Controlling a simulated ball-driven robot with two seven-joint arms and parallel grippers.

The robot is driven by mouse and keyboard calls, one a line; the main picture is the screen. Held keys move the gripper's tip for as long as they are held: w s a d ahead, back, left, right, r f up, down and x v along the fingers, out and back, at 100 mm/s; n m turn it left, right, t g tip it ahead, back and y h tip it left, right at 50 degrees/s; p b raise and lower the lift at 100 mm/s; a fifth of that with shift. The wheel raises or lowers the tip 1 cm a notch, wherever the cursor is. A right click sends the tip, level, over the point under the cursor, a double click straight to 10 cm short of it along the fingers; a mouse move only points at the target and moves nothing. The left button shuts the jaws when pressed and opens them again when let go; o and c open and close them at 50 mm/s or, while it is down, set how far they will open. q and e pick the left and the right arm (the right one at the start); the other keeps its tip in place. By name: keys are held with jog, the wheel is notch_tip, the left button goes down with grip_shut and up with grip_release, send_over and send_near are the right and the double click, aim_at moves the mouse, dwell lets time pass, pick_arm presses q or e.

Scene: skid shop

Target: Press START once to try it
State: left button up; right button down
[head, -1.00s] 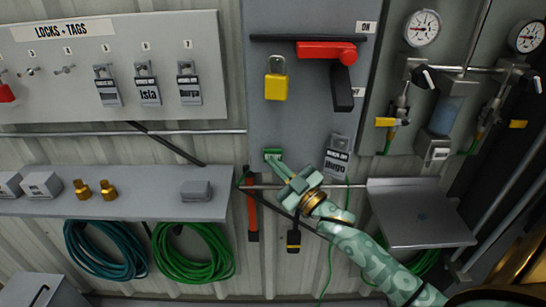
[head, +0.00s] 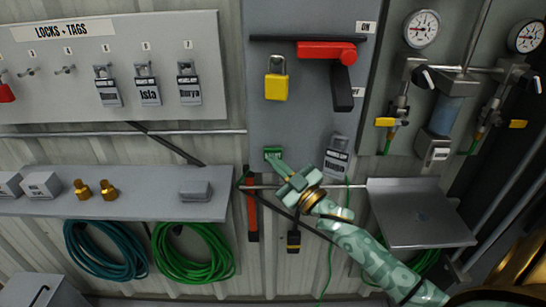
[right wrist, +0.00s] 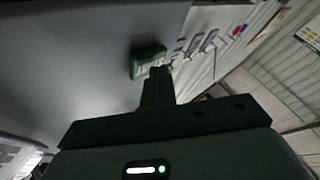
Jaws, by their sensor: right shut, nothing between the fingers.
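The green START button (head: 273,154) sits low on the grey switch panel (head: 310,125). It also shows in the right wrist view (right wrist: 148,62), just beyond my fingertips. My right gripper (head: 280,168) is shut and empty, its fingertips at the button's lower edge; I cannot tell whether they touch or press it. It shows in the right wrist view as well (right wrist: 157,76). My left gripper is not in view.
A yellow padlock (head: 276,80) and a grey tagged padlock (head: 337,156) hang on the panel. A shelf (head: 140,206) with brass fittings stands left, with hose coils (head: 193,252) below. A grey tray (head: 420,214) and gauges (head: 422,28) are on the right.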

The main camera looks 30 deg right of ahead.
jog(key=shift+s, duration=0.1)
jog(key=shift+s+a+p, duration=0.45)
jog(key=shift+s, duration=0.2)
jog(key=shift+s+a+p, duration=0.35)
jog(key=shift+s+a, duration=0.1)
jog(key=shift+s, duration=0.25)
jog(key=shift+s+a+p, duration=0.3)
jog(key=shift+s+a, duration=0.1)
jog(key=shift+s, duration=0.35)
jog(key=shift+s+a+p, duration=0.35)
jog(key=shift+s+a, duration=0.1)
jog(key=shift+s, duration=0.25)
